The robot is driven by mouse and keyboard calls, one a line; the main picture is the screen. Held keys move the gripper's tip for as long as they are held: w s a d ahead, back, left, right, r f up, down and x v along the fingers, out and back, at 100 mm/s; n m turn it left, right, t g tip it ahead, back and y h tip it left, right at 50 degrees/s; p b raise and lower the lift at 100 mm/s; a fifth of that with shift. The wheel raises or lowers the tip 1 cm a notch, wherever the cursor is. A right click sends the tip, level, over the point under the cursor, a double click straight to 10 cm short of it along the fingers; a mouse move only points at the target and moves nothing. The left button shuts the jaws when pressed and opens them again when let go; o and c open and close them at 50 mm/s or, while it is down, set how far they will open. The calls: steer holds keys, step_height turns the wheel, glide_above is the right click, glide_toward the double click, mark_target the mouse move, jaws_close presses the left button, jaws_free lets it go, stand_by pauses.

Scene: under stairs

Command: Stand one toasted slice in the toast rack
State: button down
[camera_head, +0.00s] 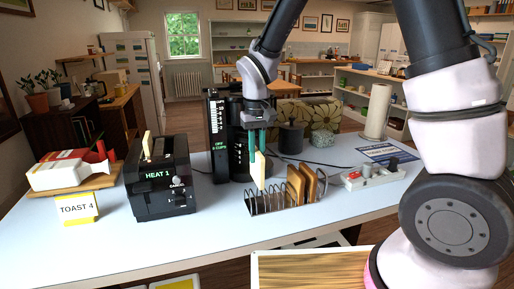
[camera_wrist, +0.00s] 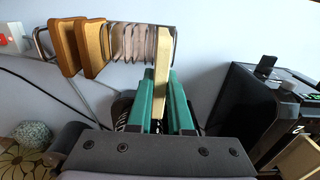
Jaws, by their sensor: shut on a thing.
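My gripper (camera_head: 257,142) has green fingers and is shut on a pale, cream-coloured bread slice (camera_head: 259,172). The slice hangs upright, edge-on, at the left end of the wire toast rack (camera_head: 282,209). In the wrist view, the slice (camera_wrist: 162,70) sits between the green fingers (camera_wrist: 160,105), and its far end overlaps the end wires of the rack (camera_wrist: 175,42). I cannot tell whether its lower edge is between the wires. Two browned slices (camera_head: 295,186) (camera_head: 309,184) stand in the rack's right part; the slots between are empty.
A black coffee machine (camera_head: 218,140) stands behind the rack. A power strip (camera_head: 368,178) lies to the right.

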mark_target(257, 178)
steer(key=shift+f, duration=4.15)
steer(key=shift+c, duration=1.4)
jaws_free()
steer(key=shift+r, duration=4)
